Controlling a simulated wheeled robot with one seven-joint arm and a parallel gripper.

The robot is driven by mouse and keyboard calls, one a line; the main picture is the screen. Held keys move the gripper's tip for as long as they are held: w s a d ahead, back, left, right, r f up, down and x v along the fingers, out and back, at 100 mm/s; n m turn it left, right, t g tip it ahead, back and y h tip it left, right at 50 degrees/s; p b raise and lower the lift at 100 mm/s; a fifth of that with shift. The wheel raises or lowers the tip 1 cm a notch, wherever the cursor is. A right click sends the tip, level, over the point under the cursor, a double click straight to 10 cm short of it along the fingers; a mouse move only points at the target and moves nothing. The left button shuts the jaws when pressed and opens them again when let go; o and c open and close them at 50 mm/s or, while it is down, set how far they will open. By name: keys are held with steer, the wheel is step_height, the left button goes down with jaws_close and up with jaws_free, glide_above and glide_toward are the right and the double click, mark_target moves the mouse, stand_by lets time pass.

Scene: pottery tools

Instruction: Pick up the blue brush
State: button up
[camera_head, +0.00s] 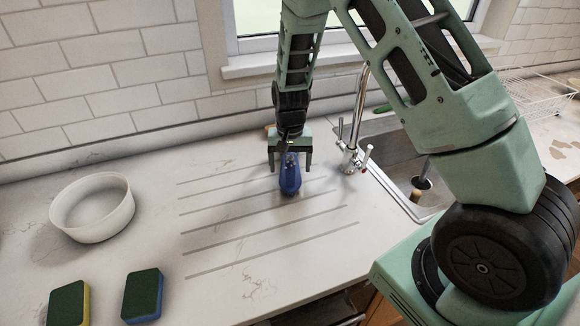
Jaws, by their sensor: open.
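The blue brush (290,179) is on the grooved drainer part of the pale countertop, left of the sink. Its rounded blue end points toward the camera. My gripper (291,172) is pointed down over it, with one dark finger on each side of the brush. The jaws are open, and a gap shows between the fingers and the brush. The far end of the brush is hidden under my gripper.
A white bowl (92,208) and two sponges, one green and yellow (67,304) and one green and blue (142,295), are at left. A tap (354,140) and sink (393,166) are close on the right. A wire rack (530,100) stands beyond. The front drainer is clear.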

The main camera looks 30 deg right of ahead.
steer(key=shift+f, duration=0.3)
steer(key=c, duration=0.7)
steer(key=shift+r, duration=0.1)
steer(key=shift+c, duration=0.2)
steer(key=shift+r+b, duration=0.45)
steer(key=shift+r, duration=0.35)
steer(key=shift+s+r+b, duration=0.25)
steer(key=shift+r+b, duration=0.2)
steer(key=shift+r, duration=0.4)
steer(key=s+a+b, duration=0.1)
steer(key=s, duration=0.4)
steer(key=s+a+b, duration=0.1)
steer(key=s, duration=0.5)
steer(key=s+a+b, duration=0.1)
steer(key=s, duration=0.5)
steer(key=shift+s+a+b, duration=0.1)
steer(key=shift+a+b, duration=0.2)
